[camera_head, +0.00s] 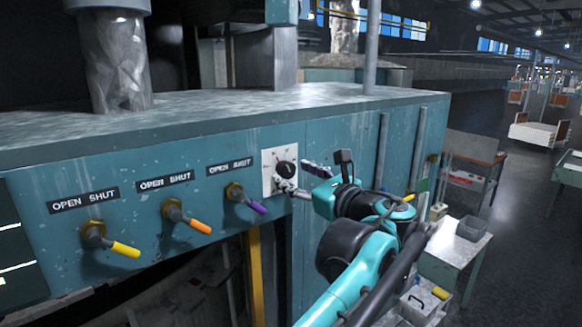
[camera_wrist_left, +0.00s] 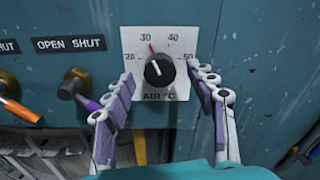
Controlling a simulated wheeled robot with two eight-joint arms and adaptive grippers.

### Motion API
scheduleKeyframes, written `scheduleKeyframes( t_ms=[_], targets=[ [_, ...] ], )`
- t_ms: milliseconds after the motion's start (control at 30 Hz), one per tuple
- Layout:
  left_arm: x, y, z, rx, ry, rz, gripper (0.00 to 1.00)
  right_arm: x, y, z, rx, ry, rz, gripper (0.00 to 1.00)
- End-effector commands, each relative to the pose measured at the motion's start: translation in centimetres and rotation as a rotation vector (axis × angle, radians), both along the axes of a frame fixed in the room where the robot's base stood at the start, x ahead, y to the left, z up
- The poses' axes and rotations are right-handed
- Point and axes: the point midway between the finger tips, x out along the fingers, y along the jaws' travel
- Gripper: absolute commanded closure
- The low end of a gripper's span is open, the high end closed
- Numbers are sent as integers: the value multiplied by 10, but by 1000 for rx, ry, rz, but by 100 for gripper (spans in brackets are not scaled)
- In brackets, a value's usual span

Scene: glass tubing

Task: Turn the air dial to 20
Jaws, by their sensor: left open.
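The air dial is a round black knob (camera_head: 286,169) on a white square plate (camera_head: 268,157) on the teal panel. In the left wrist view the knob (camera_wrist_left: 159,72) sits under a scale with 20 at left, 30 and 40 above and a number at right, above the label "AIR °C". A red mark shows near 30. A pale line crosses the knob's face; I cannot read its exact setting. My left gripper (camera_head: 294,175) is open, with one finger on each side of the knob (camera_wrist_left: 160,74). Both fingers look apart from it. My right gripper is not in view.
Left of the dial are three valve handles under "OPEN SHUT" labels: yellow (camera_head: 125,249), orange (camera_head: 200,226) and purple (camera_head: 257,207). Vertical pipes (camera_head: 382,150) run right of the dial. A small table (camera_head: 466,241) stands at the right.

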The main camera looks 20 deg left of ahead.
Motion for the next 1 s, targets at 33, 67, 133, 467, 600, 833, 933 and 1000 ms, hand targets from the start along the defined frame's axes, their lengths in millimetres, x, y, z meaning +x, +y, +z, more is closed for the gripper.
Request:
scheduleKeyframes(
  t_ms=[33,67,133,467,600,833,933,1000],
  targets=[
    [4,6,1,-1,0,3,44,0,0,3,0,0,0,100],
    [6,8,1,0,0,2,44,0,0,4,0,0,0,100],
    [10,12,1,-1,-1,1,44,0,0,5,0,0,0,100],
    [12,16,0,-1,0,0,44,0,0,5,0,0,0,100],
    [12,15,0,-1,0,0,81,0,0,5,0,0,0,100],
    [12,16,0,-3,-2,0,93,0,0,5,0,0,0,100],
    [12,16,0,-10,-10,0,94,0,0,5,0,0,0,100],
    [12,16,0,-20,-24,0,94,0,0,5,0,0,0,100]
  ],
)
